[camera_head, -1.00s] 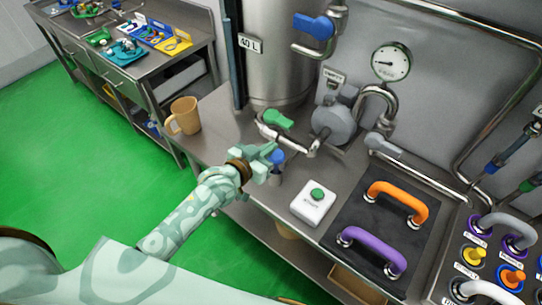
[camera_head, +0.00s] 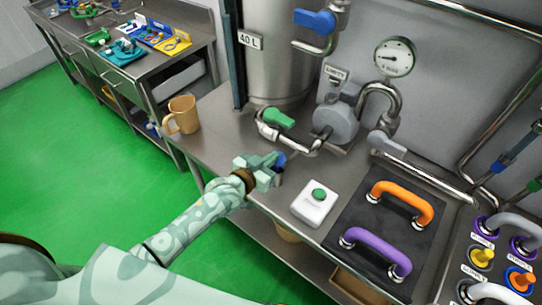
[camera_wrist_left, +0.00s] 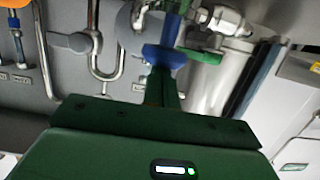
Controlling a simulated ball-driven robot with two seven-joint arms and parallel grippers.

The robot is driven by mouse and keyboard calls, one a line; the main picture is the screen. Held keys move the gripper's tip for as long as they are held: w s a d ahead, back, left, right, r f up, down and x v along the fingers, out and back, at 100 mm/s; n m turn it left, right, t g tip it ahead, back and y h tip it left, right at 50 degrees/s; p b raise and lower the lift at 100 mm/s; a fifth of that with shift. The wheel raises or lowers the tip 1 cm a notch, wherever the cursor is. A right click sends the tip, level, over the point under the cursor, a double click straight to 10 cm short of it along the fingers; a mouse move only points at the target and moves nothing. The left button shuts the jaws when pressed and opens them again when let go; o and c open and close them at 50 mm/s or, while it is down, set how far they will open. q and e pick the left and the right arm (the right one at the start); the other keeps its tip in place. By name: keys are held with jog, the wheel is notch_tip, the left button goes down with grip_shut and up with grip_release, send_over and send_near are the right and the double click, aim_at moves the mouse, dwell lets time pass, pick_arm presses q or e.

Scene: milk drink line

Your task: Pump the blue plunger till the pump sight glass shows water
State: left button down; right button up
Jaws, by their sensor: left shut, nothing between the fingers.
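The blue plunger (camera_head: 281,158) stands at the front of the steel bench, partly hidden by my left gripper (camera_head: 273,167). The pale green left gripper is shut and empty, its tips at the plunger; I cannot tell whether they touch. In the left wrist view a blue round part (camera_wrist_left: 163,56) sits just beyond the narrow shut fingers (camera_wrist_left: 162,88). The grey round pump (camera_head: 335,122) stands behind, with a small label plate (camera_head: 336,75) above it that seems to read EMPTY. Water in a sight glass cannot be made out. My right gripper is out of view.
A white box with a green button (camera_head: 319,195) and a dark panel with orange (camera_head: 402,200) and purple (camera_head: 375,250) handles lie to the right. A green-handled valve (camera_head: 278,118) is behind the plunger. A tan mug (camera_head: 183,114) stands at the left.

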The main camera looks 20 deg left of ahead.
pick_arm(q)
notch_tip(320, 180, down, 2)
jog(key=shift+f, duration=0.1)
jog(key=shift+s, duration=0.1)
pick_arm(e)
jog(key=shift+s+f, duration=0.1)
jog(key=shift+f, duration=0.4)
